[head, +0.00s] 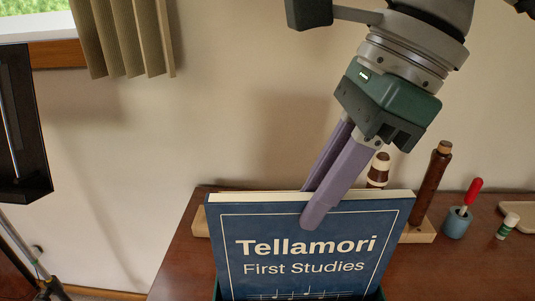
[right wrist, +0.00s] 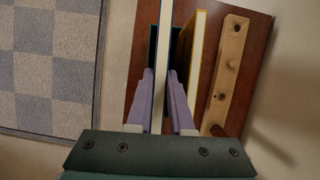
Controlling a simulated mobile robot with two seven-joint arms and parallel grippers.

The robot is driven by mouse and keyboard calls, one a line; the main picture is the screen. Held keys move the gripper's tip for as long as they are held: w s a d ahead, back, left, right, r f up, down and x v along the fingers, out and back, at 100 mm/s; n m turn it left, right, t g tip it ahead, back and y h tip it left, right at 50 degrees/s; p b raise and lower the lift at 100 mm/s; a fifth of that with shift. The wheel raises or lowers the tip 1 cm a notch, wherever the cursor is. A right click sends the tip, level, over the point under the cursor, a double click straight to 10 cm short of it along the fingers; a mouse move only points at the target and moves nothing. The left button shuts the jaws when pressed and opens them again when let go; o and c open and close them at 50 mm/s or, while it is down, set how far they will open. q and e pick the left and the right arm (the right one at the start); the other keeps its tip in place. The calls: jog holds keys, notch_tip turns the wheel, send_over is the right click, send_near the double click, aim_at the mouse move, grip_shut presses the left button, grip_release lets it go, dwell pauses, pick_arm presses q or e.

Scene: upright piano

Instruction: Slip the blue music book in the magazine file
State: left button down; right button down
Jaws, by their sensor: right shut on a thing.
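The blue music book (head: 305,231), titled "Tellamori First Studies", stands upright in the head view with its cover facing me. My right gripper (head: 312,205) is shut on its top edge, one finger in front of the cover and the other behind. Dark green edges of the magazine file (head: 217,289) show at the book's lower corners; the book's bottom is hidden, so how deep it sits cannot be told. In the right wrist view the pale page edge of the book (right wrist: 160,60) runs between the fingers. My left gripper is not in view.
A yellow-edged book (right wrist: 197,50) stands beside the held one in the wrist view. A wooden peg rack (head: 418,236) lies behind. A blue cup with a red-handled tool (head: 457,222) and a small green-and-white bottle (head: 507,226) stand to the right. A black stand (head: 20,130) is at left.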

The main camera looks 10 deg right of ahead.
jog(key=shift+f+b, duration=1.75)
jog(key=shift+f, duration=0.15)
jog(key=c, duration=0.7)
grip_release()
jog(key=shift+c, duration=0.2)
jog(key=v, duration=1)
